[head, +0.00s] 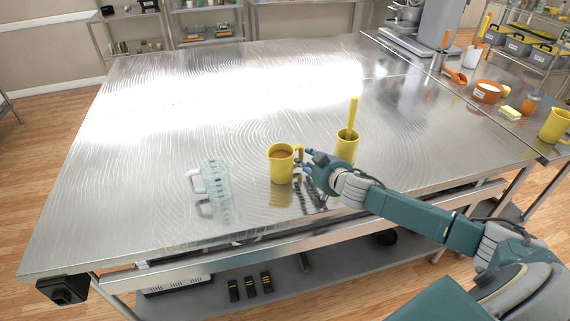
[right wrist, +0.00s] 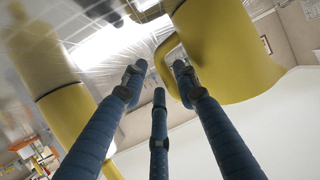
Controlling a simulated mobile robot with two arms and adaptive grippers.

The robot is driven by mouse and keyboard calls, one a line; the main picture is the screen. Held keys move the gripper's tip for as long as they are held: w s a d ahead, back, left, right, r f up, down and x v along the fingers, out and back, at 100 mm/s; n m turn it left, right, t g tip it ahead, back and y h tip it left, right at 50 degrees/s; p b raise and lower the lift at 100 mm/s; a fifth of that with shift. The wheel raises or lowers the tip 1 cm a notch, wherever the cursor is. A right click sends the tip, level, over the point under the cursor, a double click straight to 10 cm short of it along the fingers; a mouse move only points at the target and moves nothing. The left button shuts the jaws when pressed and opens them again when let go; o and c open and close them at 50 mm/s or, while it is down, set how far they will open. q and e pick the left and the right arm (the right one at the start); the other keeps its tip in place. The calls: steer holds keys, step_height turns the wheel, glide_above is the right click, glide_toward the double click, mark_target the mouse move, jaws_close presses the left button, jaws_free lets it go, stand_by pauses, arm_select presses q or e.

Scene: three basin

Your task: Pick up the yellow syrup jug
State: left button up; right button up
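The yellow syrup jug (head: 281,170) stands upright on the steel table, with brown content at its top and its handle on the right. It also shows large in the right wrist view (right wrist: 228,45). My right gripper (head: 307,160) is at the handle side of the jug. In the right wrist view its blue fingers (right wrist: 158,80) are spread apart. The jug's handle (right wrist: 163,52) lies between and beyond the fingertips; I cannot tell whether they touch it. My left gripper is not in view.
A clear measuring jug (head: 216,180) stands left of the syrup jug. Another yellow container (head: 346,150) with a yellow utensil stands close to the right, behind my forearm. The far table surface is clear. Orange and yellow items, including a yellow pitcher (head: 555,126), stand at the right.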

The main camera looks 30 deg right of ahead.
mark_target(302, 159)
steer(key=x, duration=0.3)
steer(key=shift+w+r+p, duration=0.2)
steer(key=shift+w+p, duration=0.05)
steer(key=shift+p, duration=0.1)
steer(key=shift+w+f, duration=0.15)
steer(key=shift+c, duration=0.5)
jaws_close()
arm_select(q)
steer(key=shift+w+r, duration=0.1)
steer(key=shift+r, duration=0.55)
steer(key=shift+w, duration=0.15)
arm_select(e)
steer(key=shift+r, duration=1.5)
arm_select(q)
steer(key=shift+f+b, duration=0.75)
arm_select(e)
step_height(302, 159, up, 17)
